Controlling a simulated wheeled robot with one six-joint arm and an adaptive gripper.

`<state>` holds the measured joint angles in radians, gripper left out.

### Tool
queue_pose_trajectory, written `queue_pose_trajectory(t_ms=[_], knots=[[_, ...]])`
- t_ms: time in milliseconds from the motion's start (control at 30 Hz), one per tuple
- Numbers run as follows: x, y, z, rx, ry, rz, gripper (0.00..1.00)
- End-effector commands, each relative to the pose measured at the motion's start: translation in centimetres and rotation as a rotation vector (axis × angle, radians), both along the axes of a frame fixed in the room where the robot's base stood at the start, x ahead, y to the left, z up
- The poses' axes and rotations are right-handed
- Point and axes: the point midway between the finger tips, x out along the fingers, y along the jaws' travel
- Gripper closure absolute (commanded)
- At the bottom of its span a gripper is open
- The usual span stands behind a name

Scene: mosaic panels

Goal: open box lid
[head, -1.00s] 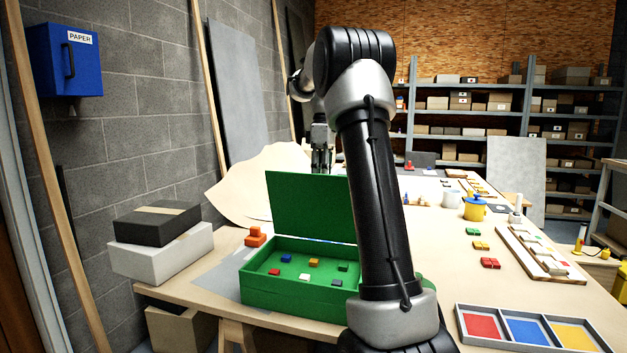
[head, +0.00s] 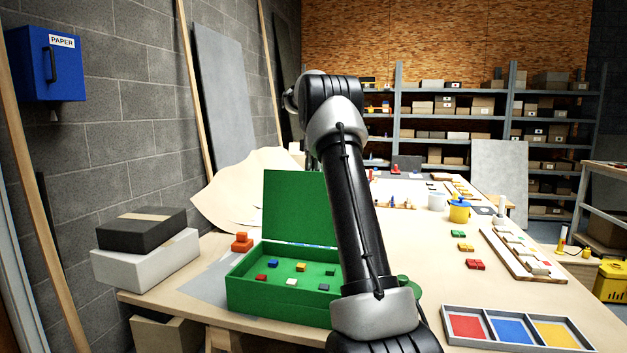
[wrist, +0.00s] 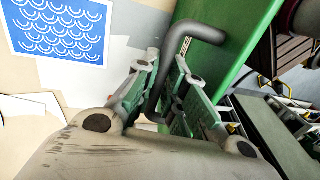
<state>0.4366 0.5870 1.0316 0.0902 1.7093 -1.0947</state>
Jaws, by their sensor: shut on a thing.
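The green box (head: 275,308) stands on the table, left of my arm. Its green lid (head: 292,205) is raised about upright at the box's back edge. Small coloured blocks (head: 301,267) lie inside the box. In the wrist view a grey bent handle (wrist: 205,32) is fixed to the green lid (wrist: 238,50). My gripper (wrist: 166,88) is shut on this handle, with the bar between its fingers. In the head view my arm and the lid hide the gripper and the lid's right part.
A black box (head: 143,228) on a white box (head: 145,265) stands at the left. A tray with red, blue and yellow compartments (head: 513,329) lies at the front right. Wall and leaning boards border the left.

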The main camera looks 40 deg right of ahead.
Motion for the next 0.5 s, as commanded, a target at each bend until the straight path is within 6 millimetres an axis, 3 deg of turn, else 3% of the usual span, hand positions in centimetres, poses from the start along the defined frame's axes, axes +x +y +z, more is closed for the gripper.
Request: queue_pose_trajectory(t_ms=[267,300,367,500], knots=[[0.41,-0.67,0.04,-0.018,-0.019,-0.003,1.00],[0.41,-0.67,0.03,-0.018,-0.019,-0.003,0.78],[0.42,-0.66,0.01,-0.018,-0.019,-0.004,0.67],[0.38,-0.55,-0.03,-0.015,-0.016,-0.003,0.67]])
